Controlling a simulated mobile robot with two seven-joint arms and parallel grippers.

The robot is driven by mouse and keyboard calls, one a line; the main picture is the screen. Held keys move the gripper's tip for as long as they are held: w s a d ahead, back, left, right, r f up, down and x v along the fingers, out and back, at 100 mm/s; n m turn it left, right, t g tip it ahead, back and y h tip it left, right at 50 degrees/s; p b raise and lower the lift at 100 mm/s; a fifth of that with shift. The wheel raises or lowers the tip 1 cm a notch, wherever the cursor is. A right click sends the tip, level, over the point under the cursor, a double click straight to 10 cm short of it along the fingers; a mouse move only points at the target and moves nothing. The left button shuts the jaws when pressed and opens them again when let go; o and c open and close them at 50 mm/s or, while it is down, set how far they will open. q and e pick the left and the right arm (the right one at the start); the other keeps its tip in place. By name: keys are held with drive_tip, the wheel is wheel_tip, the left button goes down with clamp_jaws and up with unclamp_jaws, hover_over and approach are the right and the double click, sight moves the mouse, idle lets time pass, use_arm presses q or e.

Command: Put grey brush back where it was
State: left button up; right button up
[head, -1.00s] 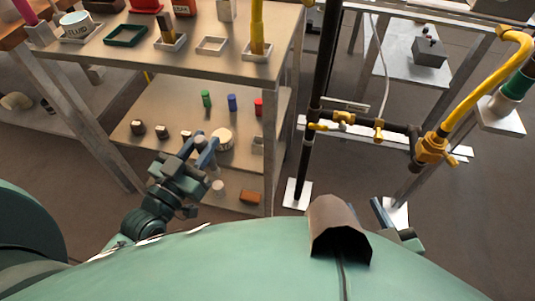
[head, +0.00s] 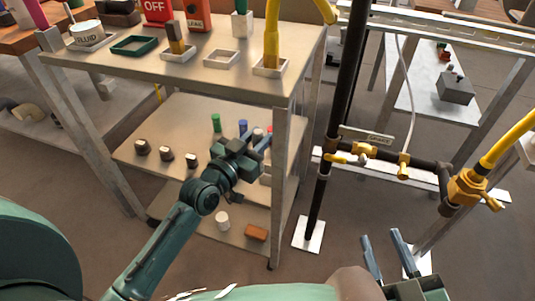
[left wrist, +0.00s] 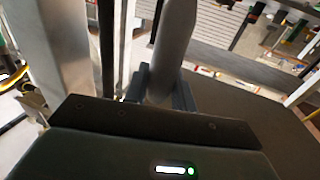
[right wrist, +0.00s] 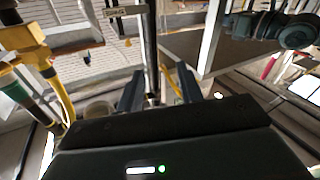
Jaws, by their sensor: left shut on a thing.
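My left gripper (head: 264,146) is at the right end of the rack's middle shelf, near its right front post. In the left wrist view its fingers are shut on a smooth grey, elongated thing, which looks like the grey brush (left wrist: 174,40). Only part of it shows, and I cannot make out bristles. In the head view the brush is hidden by the gripper. My right gripper (head: 386,252) is open and empty at the lower right, and its spread fingers also show in the right wrist view (right wrist: 160,90).
The rack's top (head: 190,75) holds an empty white tray (head: 238,59), an empty green tray (head: 117,47) and filled trays. Small bottles and dark knobs stand on the middle shelf (head: 170,120). A black pipe with yellow valves (head: 340,120) stands just right of the rack.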

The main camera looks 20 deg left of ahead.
use_arm(q)
drive_tip(key=w+d+f+b, duration=0.1)
drive_tip(key=w+f+b, duration=0.2)
drive_tip(key=f, duration=0.4)
drive_tip(key=shift+w+b, duration=0.35)
drive_tip(key=shift+b, duration=0.25)
use_arm(e)
drive_tip(key=shift+a+t+y, duration=0.5)
drive_tip(key=shift+a+y, duration=0.05)
drive_tip(key=shift+y, duration=0.25)
use_arm(q)
drive_tip(key=shift+f, duration=0.2)
drive_tip(key=o, duration=1)
drive_tip(key=shift+r, duration=0.1)
